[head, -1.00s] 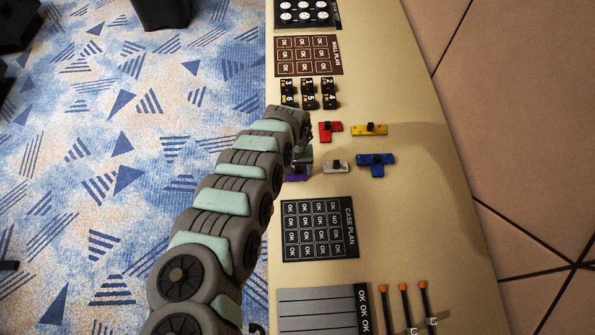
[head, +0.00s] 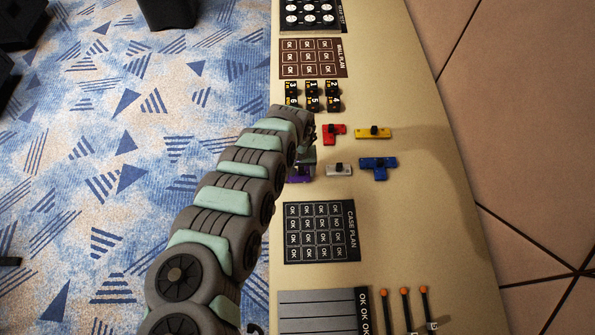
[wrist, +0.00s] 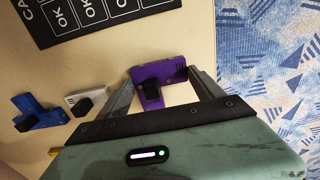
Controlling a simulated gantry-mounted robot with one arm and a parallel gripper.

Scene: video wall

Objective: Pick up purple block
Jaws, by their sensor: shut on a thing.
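The purple block (wrist: 154,79) is between the fingers of my gripper (wrist: 160,93) in the wrist view. My gripper is shut on the purple block. In the head view only a small part of the purple block (head: 300,173) shows beside the end of my arm, near the table's left edge. I cannot tell whether the block touches the table.
A white block (head: 338,169) and a blue block (head: 378,166) lie to the right. A red block (head: 333,132) and a yellow block (head: 373,132) lie behind them. A black case plan board (head: 320,232) lies in front. The table's (head: 420,230) right side is clear.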

